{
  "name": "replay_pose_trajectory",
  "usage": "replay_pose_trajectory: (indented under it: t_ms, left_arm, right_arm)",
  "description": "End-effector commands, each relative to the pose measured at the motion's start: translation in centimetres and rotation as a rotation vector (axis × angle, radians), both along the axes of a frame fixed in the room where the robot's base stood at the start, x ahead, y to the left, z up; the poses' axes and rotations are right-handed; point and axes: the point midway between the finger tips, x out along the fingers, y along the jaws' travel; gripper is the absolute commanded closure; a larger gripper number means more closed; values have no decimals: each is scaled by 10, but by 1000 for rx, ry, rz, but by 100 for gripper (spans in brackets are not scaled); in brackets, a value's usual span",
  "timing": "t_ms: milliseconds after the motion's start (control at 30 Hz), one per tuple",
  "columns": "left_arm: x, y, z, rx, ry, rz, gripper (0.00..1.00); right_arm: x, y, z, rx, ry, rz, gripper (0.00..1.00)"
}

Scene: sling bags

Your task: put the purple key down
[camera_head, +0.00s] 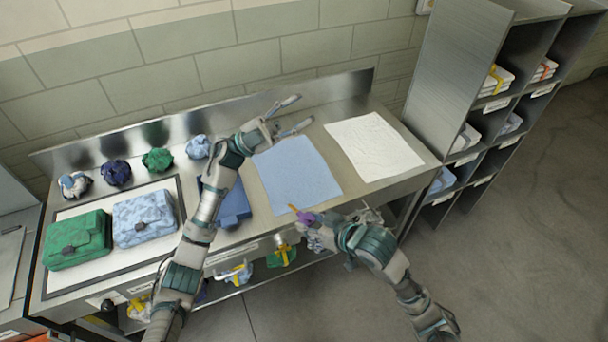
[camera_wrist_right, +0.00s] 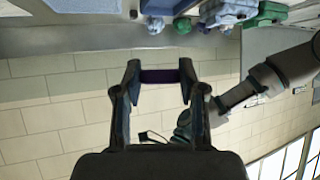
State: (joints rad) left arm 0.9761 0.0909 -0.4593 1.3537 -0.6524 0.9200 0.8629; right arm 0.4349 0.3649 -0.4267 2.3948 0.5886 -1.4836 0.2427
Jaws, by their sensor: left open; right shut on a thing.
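The purple key (camera_head: 305,217) is in my right gripper (camera_head: 315,228), near the front edge of the counter, just below the blue cloth. An orange-yellow tip shows beside it. In the right wrist view the purple key (camera_wrist_right: 160,76) spans the gap between the two fingers of my right gripper (camera_wrist_right: 160,79), which is shut on it. I cannot tell the key's height above the counter edge. My left gripper (camera_head: 301,110) is open and empty, above the back of the counter near the steel backsplash.
A blue cloth (camera_head: 297,176) and a white cloth (camera_head: 373,147) lie flat on the steel counter. Green (camera_head: 77,240) and light blue (camera_head: 145,217) bags sit on a tray at left, with several bundles behind. A metal shelf unit (camera_head: 455,75) stands at right.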

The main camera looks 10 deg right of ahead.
Motion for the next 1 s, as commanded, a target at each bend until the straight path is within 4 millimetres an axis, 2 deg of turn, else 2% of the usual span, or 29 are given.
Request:
replay_pose_trajectory:
  t_ms: [33,167,233,300,367,433,500,600,700,800,867,1000]
  left_arm:
    - [-20,-27,4,95,-47,-75,58]
    - [-73,-91,-16,429,-144,-264,58]
    - [-99,-116,-41,688,-191,-350,58]
    - [-113,-127,-75,983,-215,-393,58]
    - [-115,-123,-102,1238,-215,-389,58]
    - [-108,-108,-126,1516,-191,-337,58]
    - [-95,-85,-140,1760,-151,-248,58]
    - [-75,-49,-145,2023,-78,-96,58]
    - [-62,-24,-143,2170,-18,20,58]
    - [-56,-11,-141,2238,14,85,58]
    - [-55,-8,-143,2255,24,101,58]
    - [-55,-7,-160,2261,27,104,58]
  right_arm:
    - [0,0,0,0,0,0,99]
    - [0,0,0,0,0,0,99]
    - [0,0,0,0,0,0,99]
    - [0,0,0,0,0,0,99]
    - [0,0,0,0,0,0,99]
    - [0,0,0,0,0,0,99]
    - [0,0,0,0,0,0,99]
    - [0,1,0,0,0,0,99]
    - [0,2,0,-1,0,1,99]
    - [0,2,0,-1,0,1,99]
    - [0,2,0,-1,0,1,99]
    - [0,1,0,0,0,0,99]
